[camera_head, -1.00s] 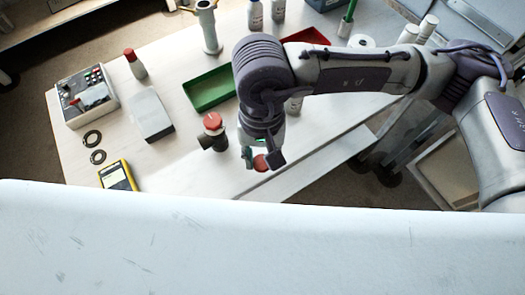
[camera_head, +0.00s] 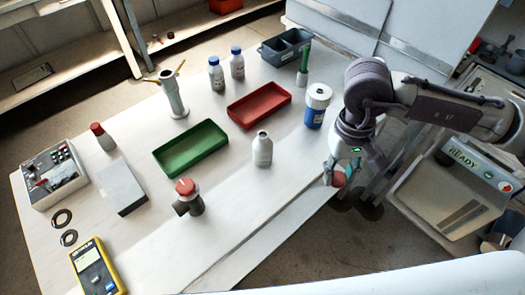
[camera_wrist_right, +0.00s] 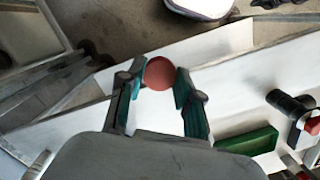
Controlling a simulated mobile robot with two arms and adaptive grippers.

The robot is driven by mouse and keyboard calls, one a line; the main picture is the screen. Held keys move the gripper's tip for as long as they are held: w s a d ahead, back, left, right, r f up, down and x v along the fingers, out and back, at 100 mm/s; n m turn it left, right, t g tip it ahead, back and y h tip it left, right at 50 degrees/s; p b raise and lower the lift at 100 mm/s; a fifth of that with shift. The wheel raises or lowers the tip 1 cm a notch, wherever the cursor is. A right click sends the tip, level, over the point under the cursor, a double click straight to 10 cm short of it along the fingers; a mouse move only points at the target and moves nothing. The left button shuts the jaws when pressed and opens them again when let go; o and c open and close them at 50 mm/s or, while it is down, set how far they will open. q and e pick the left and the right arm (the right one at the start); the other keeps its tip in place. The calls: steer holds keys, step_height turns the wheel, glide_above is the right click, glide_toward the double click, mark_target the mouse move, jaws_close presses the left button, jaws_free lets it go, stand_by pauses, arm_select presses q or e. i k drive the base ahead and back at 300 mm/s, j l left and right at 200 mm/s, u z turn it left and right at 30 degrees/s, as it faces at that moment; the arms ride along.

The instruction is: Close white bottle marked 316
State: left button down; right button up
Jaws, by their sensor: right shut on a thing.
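A white bottle (camera_head: 262,151) without a cap stands upright near the front middle of the table; no number on it is readable. My right gripper (camera_head: 337,174) is to its right, apart from it, near the table's front edge. It is shut on a round red cap (camera_wrist_right: 160,73), which sits between the fingertips in the right wrist view. A second whitish bottle (camera_head: 102,138), with a red cap on, stands at the left of the table. My left gripper is not in view.
A green tray (camera_head: 190,148) and a red tray (camera_head: 259,104) lie behind the open bottle. A blue-labelled jar (camera_head: 317,106) stands to its right and a dark fitting with a red top (camera_head: 188,197) to its left. The table around the bottle is clear.

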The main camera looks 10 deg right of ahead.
mark_target(262, 145)
steer(key=l+u, duration=0.15)
steer(key=u, duration=0.4)
steer(key=k+l+u, duration=0.2)
steer(key=l, duration=0.3)
steer(key=k+l+u, duration=0.25)
steer(key=l, duration=0.2)
steer(key=k+l+u, duration=0.2)
steer(key=k+l, duration=0.4)
steer(key=l, duration=0.25)
